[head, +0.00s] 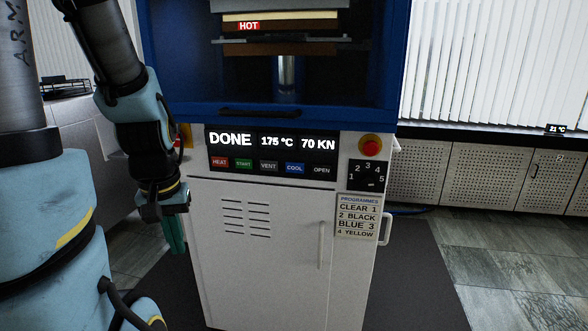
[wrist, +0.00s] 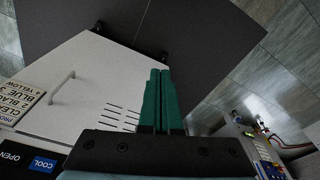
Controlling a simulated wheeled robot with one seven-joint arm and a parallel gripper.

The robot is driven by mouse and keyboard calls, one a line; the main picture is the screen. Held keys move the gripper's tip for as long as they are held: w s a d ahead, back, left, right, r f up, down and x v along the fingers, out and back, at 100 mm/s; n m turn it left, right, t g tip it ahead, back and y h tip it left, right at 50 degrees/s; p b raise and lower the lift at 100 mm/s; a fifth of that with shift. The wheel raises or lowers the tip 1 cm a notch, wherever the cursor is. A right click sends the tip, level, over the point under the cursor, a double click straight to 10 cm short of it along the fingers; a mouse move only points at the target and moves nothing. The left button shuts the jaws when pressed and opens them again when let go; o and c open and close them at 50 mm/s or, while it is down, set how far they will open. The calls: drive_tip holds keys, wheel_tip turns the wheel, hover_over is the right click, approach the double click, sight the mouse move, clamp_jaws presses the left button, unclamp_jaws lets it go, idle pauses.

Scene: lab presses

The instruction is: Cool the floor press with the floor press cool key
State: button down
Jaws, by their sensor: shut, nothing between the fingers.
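The floor press (head: 270,250) is a white cabinet with a blue upper frame. Its display reads DONE, 175 °C and 70 KN, and a red HOT label shows at the platens. The blue COOL key (head: 295,168) is in the key row under the display, between VENT and OPEN; it also shows in the wrist view (wrist: 42,164). My gripper (head: 176,248) has green fingers, is shut and empty, and points down at the left of the cabinet front, below and left of the keys. In the wrist view the fingers (wrist: 158,75) are together over the cabinet front.
A red stop button (head: 370,145) and a programme dial (head: 367,176) are right of the keys. A programmes card (head: 357,216) and a door handle (head: 321,245) are below. Perforated low cabinets (head: 490,175) line the right wall. The floor at right is clear.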

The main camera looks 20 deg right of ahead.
wheel_tip(320, 180, down, 5)
drive_tip(key=d+m+g+y+p, duration=0.1)
drive_tip(key=m+g+y+p, duration=0.3)
drive_tip(key=m, duration=0.7)
drive_tip(key=w+d+r+m+t+y+p, duration=0.1)
drive_tip(key=w+d+m+t+y, duration=0.3)
drive_tip(key=m, duration=0.4)
drive_tip(key=w+d+r+m+t+y+p, duration=0.1)
drive_tip(key=w+d+m+t+y+p, duration=0.1)
drive_tip(key=w+m+t+y, duration=0.5)
drive_tip(key=w+d+r+m+t+h+p, duration=0.1)
drive_tip(key=d+m+t+h, duration=0.3)
drive_tip(key=d+m, duration=0.4)
drive_tip(key=d+r+m+t+h+p, duration=0.1)
drive_tip(key=d+r+m+t+h, duration=0.2)
drive_tip(key=d+m+t+h, duration=0.2)
drive_tip(key=d+m+t, duration=0.2)
drive_tip(key=d+m, duration=0.2)
drive_tip(key=d, duration=0.2)
drive_tip(key=shift+w+d, duration=0.15)
drive_tip(key=shift+w, duration=0.2)
drive_tip(key=shift+f, duration=0.1)
